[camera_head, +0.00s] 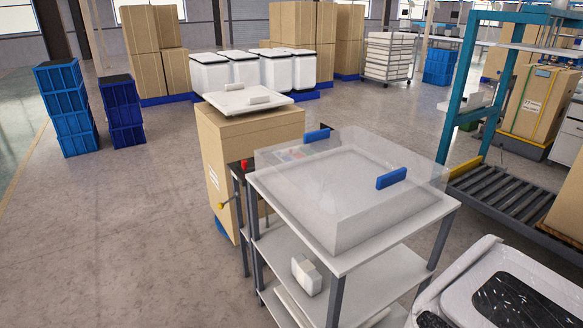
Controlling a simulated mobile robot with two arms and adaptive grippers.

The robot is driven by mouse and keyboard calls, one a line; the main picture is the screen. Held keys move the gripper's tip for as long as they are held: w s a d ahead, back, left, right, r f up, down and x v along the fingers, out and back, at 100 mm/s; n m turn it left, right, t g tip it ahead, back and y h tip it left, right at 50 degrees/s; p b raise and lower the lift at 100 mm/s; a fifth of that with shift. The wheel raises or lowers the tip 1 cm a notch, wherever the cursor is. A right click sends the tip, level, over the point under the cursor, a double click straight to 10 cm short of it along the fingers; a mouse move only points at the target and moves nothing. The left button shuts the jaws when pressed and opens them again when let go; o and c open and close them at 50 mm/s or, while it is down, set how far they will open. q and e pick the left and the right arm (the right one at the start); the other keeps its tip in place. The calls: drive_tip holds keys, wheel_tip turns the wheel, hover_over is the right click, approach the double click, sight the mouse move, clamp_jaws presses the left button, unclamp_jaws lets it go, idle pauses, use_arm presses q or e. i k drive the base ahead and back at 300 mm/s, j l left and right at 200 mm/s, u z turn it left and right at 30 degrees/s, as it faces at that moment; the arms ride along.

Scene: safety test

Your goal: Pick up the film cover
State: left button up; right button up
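A clear, see-through cover (425,174) with two blue handles sits on the top shelf of a white cart with grey posts. Neither of my grippers can be made out in this view, and nothing is touching the cover.
The cart (351,262) has lower shelves holding a small white object (307,275). A teal frame with a roller conveyor (495,195) is at right.

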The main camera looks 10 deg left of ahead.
sight(347, 187)
drive_tip(key=i+j, duration=0.6)
drive_tip(key=i, duration=0.2)
